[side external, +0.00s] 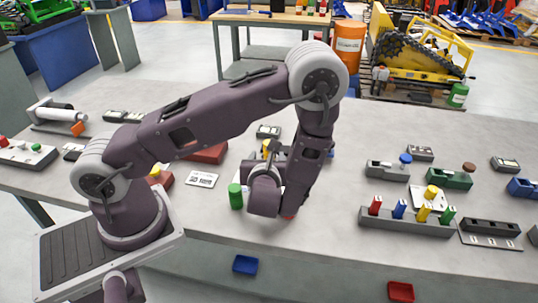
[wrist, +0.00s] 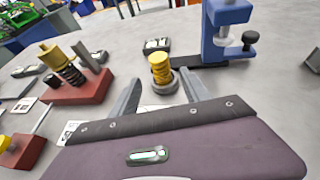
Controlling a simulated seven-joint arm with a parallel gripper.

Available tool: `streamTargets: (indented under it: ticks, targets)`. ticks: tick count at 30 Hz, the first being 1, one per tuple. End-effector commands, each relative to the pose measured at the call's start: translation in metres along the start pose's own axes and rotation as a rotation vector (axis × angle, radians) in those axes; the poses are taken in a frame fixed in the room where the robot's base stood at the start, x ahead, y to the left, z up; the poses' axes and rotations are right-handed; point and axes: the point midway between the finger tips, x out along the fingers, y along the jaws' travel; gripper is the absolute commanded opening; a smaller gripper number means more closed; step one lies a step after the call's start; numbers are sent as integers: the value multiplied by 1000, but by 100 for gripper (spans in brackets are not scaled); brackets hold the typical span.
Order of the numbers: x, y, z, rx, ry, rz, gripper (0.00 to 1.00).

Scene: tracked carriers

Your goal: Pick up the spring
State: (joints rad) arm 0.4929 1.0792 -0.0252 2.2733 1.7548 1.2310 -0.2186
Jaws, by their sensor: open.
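A yellow ribbed piece (wrist: 160,68), which looks like a coil spring, stands upright in a grey round base in the wrist view. A dark coil (wrist: 72,76) stands on a red block (wrist: 80,92) to its left. My gripper (wrist: 160,84) is open and empty, with one finger to the left and one to the right of the yellow piece's base in the picture; I cannot tell how far short of it the tips are. In the side view my gripper is mostly hidden by my wrist, with a bit of yellow (side external: 266,147) behind it.
A blue clamp-like fixture (wrist: 226,32) stands just right of the yellow piece. A small dark device (wrist: 157,45) lies behind it. In the side view a green cylinder (side external: 236,197) stands left of my wrist, and a grey rack (side external: 405,222) of coloured pegs is at right.

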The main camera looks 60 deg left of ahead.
Motion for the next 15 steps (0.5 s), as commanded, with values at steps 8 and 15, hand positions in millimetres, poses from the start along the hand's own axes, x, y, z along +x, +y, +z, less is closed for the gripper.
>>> streamTargets:
  ticks: [8, 15]
  targets:
    - [48, -2, 0, -4, -1, 6, 55]
    - [54, -2, 1, -3, 0, 4, 55]
